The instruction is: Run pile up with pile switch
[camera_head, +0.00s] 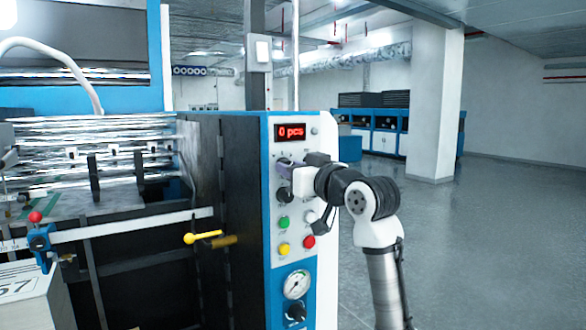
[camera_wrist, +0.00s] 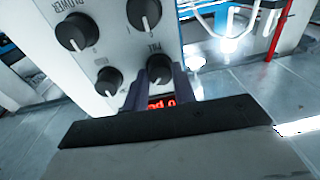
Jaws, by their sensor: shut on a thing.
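The control panel (camera_head: 300,210) is white with a blue border and stands at the end of the machine. The pile switch (camera_wrist: 159,69) is a black round knob with a white line, with a label reading PILE beside it in the wrist view. My gripper (camera_head: 285,164) reaches the upper panel from the right; in the wrist view my gripper (camera_wrist: 158,80) has its two dark fingers on either side of the pile switch, shut on it. In the head view my gripper hides most of that switch. The red display (camera_head: 291,132) above reads 0 pcs.
Other black knobs sit close by, including the blower knob (camera_wrist: 76,32). Below are a green button (camera_head: 284,222), a red button (camera_head: 309,242), a yellow button (camera_head: 284,249) and a pressure gauge (camera_head: 297,284). The floor (camera_head: 480,240) to the right is clear.

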